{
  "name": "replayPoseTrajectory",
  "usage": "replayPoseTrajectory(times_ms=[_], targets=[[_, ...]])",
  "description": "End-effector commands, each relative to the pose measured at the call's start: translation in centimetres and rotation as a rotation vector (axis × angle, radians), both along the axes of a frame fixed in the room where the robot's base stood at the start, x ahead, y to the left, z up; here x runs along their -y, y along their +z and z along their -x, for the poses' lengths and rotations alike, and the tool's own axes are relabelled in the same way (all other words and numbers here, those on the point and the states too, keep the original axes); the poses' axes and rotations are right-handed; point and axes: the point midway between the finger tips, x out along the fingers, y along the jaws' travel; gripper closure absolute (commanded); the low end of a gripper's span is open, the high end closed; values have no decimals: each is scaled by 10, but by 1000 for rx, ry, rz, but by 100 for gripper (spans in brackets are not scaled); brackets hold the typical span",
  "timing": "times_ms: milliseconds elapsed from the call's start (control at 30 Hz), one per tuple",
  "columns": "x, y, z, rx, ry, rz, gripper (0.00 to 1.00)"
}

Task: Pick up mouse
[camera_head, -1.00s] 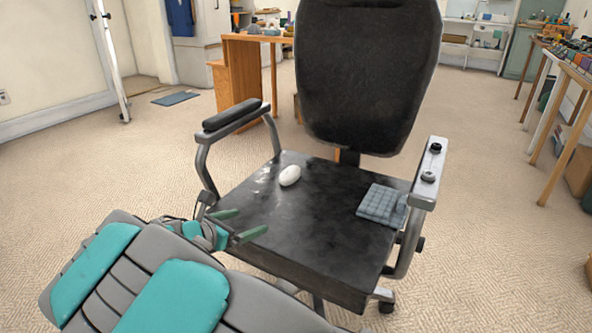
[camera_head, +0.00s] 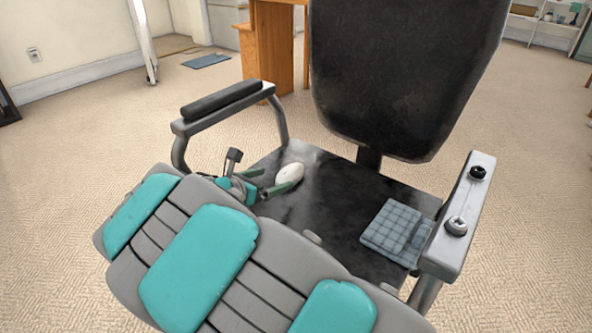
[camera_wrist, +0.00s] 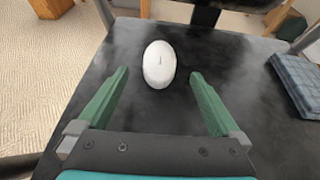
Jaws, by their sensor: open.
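A white, oval mouse (camera_head: 290,173) lies on the black seat of an office chair (camera_head: 318,222), toward the seat's left side. In the wrist view the mouse (camera_wrist: 159,64) is just ahead of the fingertips, roughly centred between the two green fingers. My gripper (camera_head: 268,184) is open and empty, low over the seat at the near side of the mouse. In the wrist view my gripper (camera_wrist: 158,78) has its fingers spread wider than the mouse. Whether a finger touches the mouse cannot be told from the head view.
A folded blue checked cloth (camera_head: 392,230) lies on the right of the seat. The left armrest (camera_head: 222,103) and right armrest (camera_head: 462,215) flank the seat, and the tall backrest (camera_head: 405,75) stands behind. The seat between mouse and cloth is clear.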

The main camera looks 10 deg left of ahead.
Motion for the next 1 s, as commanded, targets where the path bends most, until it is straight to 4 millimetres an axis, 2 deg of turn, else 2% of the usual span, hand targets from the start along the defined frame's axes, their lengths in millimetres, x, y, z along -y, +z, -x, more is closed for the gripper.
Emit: replayPoseTrajectory(times_ms=[333,500,767,833,1000], targets=[[17,-23,-34,-1,-3,2,0],[24,-28,-49,0,-4,2,0],[25,-29,-52,1,-2,1,0],[25,-29,-52,1,-1,1,5],[25,-29,-52,1,-1,1,24]])
